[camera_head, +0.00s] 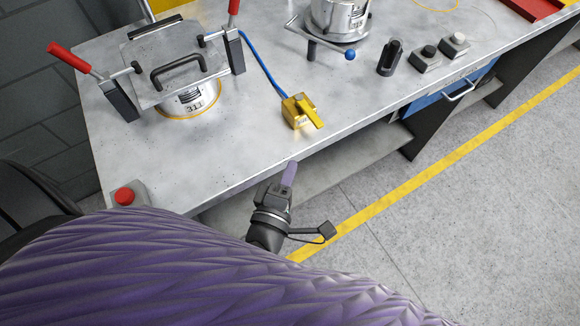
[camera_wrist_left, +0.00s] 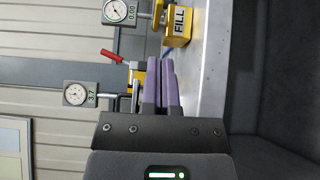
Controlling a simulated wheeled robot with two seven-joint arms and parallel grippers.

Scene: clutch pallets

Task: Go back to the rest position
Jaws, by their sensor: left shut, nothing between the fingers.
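My left gripper (camera_head: 290,174) is in front of the workbench's front edge in the head view, low in the middle. Its purple fingers are shut with nothing between them; they also show in the left wrist view (camera_wrist_left: 163,75). The fingers are apart from the bench and from everything on it. My right gripper is not in view. A large purple ribbed part of my own body fills the bottom of the head view.
The grey workbench (camera_head: 130,170) carries a clamped cylinder (camera_head: 195,98), a yellow box (camera_head: 300,111) with a blue hose, a metal canister (camera_head: 340,18) and a red button (camera_head: 125,196). Pressure gauges (camera_wrist_left: 75,94) show in the wrist view. Floor (camera_head: 480,200) right of the gripper is clear.

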